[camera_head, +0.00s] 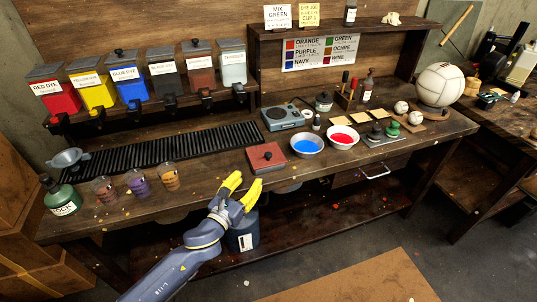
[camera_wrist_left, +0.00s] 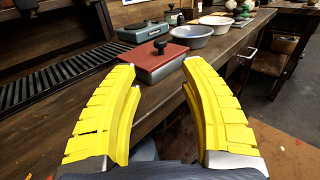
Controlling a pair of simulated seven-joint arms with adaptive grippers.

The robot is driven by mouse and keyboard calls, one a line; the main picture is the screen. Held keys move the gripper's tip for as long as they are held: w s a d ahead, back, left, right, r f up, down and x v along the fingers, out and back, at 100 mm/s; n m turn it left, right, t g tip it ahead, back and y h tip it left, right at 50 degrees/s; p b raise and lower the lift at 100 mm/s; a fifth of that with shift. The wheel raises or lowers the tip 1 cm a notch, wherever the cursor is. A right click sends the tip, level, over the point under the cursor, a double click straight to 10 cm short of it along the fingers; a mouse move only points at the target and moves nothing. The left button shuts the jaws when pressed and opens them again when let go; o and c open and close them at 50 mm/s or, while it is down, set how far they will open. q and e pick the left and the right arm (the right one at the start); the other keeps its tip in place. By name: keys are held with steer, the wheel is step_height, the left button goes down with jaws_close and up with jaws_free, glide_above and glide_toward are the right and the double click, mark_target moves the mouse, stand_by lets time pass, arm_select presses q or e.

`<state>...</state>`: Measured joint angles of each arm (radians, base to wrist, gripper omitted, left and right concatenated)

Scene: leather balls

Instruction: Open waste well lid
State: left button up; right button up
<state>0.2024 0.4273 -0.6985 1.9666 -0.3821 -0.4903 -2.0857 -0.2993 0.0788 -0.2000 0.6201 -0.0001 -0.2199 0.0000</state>
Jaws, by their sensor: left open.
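A red-brown square lid (camera_head: 266,157) with a dark round knob lies flat at the front of the workbench, covering the waste well. In the left wrist view the lid (camera_wrist_left: 153,62) sits ahead, between and beyond my fingertips, with its black knob (camera_wrist_left: 160,46) on top. My left gripper (camera_head: 242,183) has yellow fingers and is open and empty. It is just in front of the bench edge, below and left of the lid, apart from it. In the left wrist view its fingers (camera_wrist_left: 156,72) are spread wide. My right gripper does not show.
A blue-filled bowl (camera_head: 307,145) and a red-filled bowl (camera_head: 342,136) stand right of the lid. A grey scale (camera_head: 284,118) is behind it. Small jars (camera_head: 167,177) and a green bottle (camera_head: 60,195) stand left. A dark bin (camera_head: 243,232) is below the bench.

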mark_target(267, 155)
arm_select(q)
steer(key=x, duration=1.5)
steer(key=shift+o, duration=0.3)
jaws_close()
